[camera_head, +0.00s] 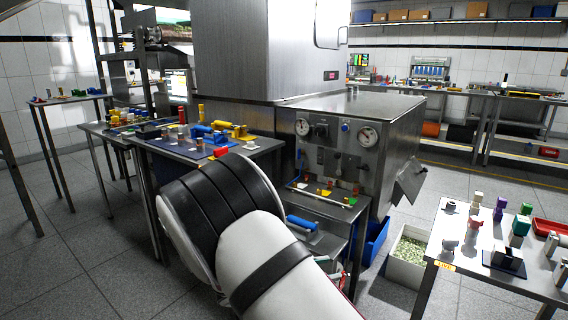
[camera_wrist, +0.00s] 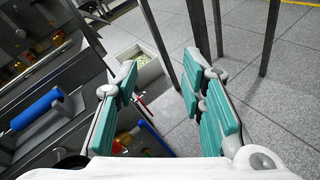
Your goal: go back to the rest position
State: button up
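My gripper (camera_wrist: 160,78) shows in the wrist view with its two teal-padded fingers spread apart. Nothing is between them. It hangs near the front of a metal machine, with grey floor and a white bin (camera_wrist: 138,62) beyond the fingertips.
A metal machine with gauges (camera_head: 345,150) stands just past my arm. A blue-handled item (camera_head: 301,222) lies on its lower shelf. A white bin (camera_head: 405,262) is on the floor. A table with small objects (camera_head: 470,258) stands right, another (camera_head: 150,147) left. Floor is clear at lower left.

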jog(key=s+d+r+m+g+y, duration=0.35)
jog(key=s+d+r+m, duration=0.25)
jog(key=s+r, duration=0.25)
jog(key=s+d+r+m+g+y, duration=0.2)
jog(key=s+d+r+m+g, duration=0.4)
jog(key=s, duration=0.4)
jog(key=s+a+r+m+t+y, duration=0.15)
jog(key=s+m+y, duration=0.25)
jog(key=s, duration=0.8)
jog(key=s+a+r+m+t+y, duration=0.1)
jog(key=s+a+r+m+y, duration=0.2)
jog(key=s, duration=0.9)
notch_tip(320, 180, up, 32)
jog(key=d+t+y+p, duration=0.1)
jog(key=t+p, duration=0.3)
jog(key=p, duration=2.6)
jog(key=shift+w+d+f, duration=0.2)
jog(key=shift+w+d, duration=0.05)
jog(key=shift+d, duration=0.25)
